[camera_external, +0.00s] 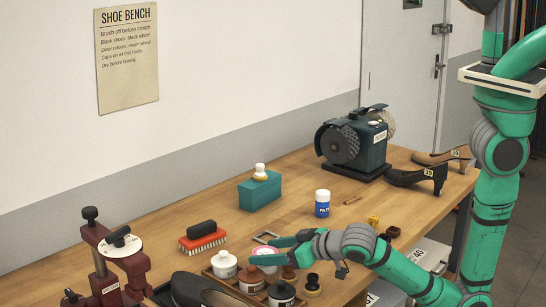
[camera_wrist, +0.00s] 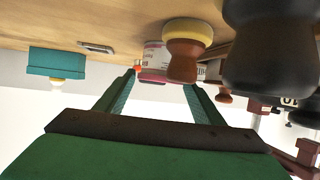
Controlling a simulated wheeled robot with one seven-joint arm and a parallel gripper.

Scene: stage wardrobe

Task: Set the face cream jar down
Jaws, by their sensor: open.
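The face cream jar, pink and white (camera_external: 263,249), stands at the near part of the bench beside a wooden rack (camera_external: 208,271). My gripper's green fingers partly hide it in the external view. In the wrist view the pink jar (camera_wrist: 153,55) shows between the fingertips, partly covered by a brown-handled dauber. My gripper (camera_external: 276,250) is open, reaching in from the right at low height; its two fingers are spread apart in the wrist view (camera_wrist: 160,85). I cannot tell whether a finger touches the jar.
A dauber (camera_external: 312,283) stands close to my wrist. A red brush (camera_external: 203,237), teal box (camera_external: 259,191), blue-and-white tin (camera_external: 322,203) and grinder (camera_external: 353,142) stand farther back.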

